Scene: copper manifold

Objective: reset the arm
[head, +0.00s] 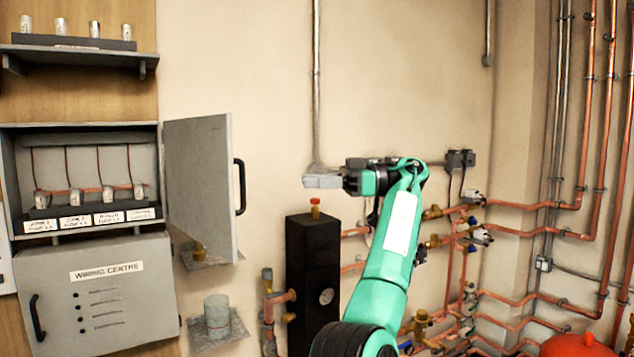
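A grey wiring cabinet (92,290) stands at the left, its upper door (198,170) swung open toward my gripper. A shelf (75,50) with several small cylinders is above. Copper pipes (600,150) fill the right. A red vessel (575,345) is at the bottom right.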

